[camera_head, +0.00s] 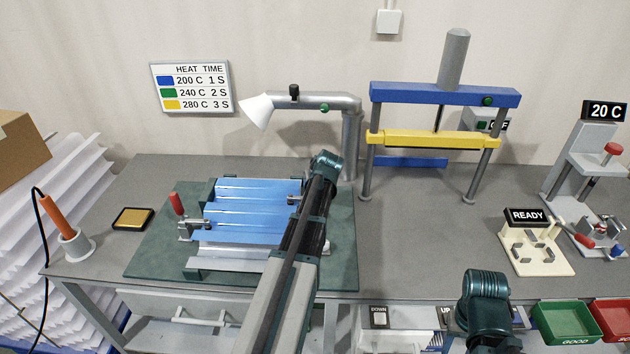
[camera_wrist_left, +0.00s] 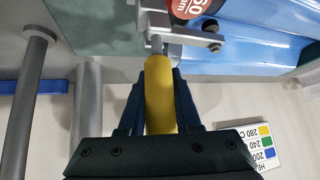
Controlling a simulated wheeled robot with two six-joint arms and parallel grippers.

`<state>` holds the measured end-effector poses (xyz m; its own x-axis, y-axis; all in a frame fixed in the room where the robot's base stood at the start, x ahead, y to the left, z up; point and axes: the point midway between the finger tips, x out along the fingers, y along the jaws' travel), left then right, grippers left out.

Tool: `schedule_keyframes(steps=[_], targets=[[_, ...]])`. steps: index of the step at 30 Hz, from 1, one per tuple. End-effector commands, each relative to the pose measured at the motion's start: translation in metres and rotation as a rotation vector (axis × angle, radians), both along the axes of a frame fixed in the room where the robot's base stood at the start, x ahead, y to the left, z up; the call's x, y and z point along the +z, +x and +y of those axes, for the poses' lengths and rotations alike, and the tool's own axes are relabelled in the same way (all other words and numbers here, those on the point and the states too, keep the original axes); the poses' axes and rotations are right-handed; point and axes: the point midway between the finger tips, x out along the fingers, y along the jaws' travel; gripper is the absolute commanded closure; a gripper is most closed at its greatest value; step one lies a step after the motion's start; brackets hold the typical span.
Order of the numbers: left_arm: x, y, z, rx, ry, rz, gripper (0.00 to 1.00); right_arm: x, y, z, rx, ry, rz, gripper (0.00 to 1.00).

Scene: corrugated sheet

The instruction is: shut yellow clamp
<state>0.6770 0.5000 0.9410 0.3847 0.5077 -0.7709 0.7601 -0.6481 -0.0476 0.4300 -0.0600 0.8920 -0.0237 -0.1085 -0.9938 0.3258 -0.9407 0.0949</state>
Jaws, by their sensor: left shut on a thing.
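The yellow clamp's handle (camera_wrist_left: 160,95) stands between the two fingers of my left gripper (camera_wrist_left: 160,105) in the left wrist view, and the gripper is shut on it. The clamp's grey metal bracket (camera_wrist_left: 175,35) is beside the blue corrugated sheet (camera_wrist_left: 240,45). In the head view my left arm reaches over the right side of the blue sheet (camera_head: 250,212) and hides my gripper and the yellow handle. Part of the clamp's grey metal (camera_head: 294,199) shows left of the arm.
A red-handled clamp (camera_head: 178,208) is at the sheet's left edge. A lamp-like nozzle (camera_head: 257,110) hangs behind the sheet. A press with a yellow bar (camera_head: 436,139) stands to the right. A white READY stand (camera_head: 535,262) is further right. The table between has free room.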

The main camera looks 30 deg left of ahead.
Motion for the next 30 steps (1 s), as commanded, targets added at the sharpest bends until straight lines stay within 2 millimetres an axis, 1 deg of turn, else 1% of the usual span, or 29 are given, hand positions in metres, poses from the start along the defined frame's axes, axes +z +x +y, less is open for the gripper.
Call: schedule_keyframes(steps=[8, 21, 22, 26, 27, 30], targets=[[-0.0007, -0.0032, 0.0022, 0.002, -0.057, -0.027, 1.0, 0.003, 0.0, 0.0, 0.0, 0.0, 0.0, 0.5], [-0.0007, -0.0036, 0.0036, 0.004, -0.063, -0.031, 1.0, 0.0033, 0.0, 0.0, 0.0, 0.0, 0.0, 0.5], [-0.0007, -0.0037, 0.0037, 0.004, -0.063, -0.031, 0.64, 0.0033, 0.0, 0.0, 0.0, 0.0, 0.0, 0.5], [-0.0005, -0.0035, 0.0036, 0.003, -0.062, -0.031, 0.4, 0.0033, 0.0, 0.0, 0.0, 0.0, 0.0, 0.5], [-0.0005, -0.0033, 0.0036, 0.003, -0.062, -0.031, 0.38, 0.0034, 0.0, 0.0, 0.0, 0.0, 0.0, 0.5], [-0.0003, -0.0029, 0.0032, 0.002, -0.06, -0.031, 0.38, 0.0034, 0.0, 0.0, 0.0, 0.0, 0.0, 0.5]])
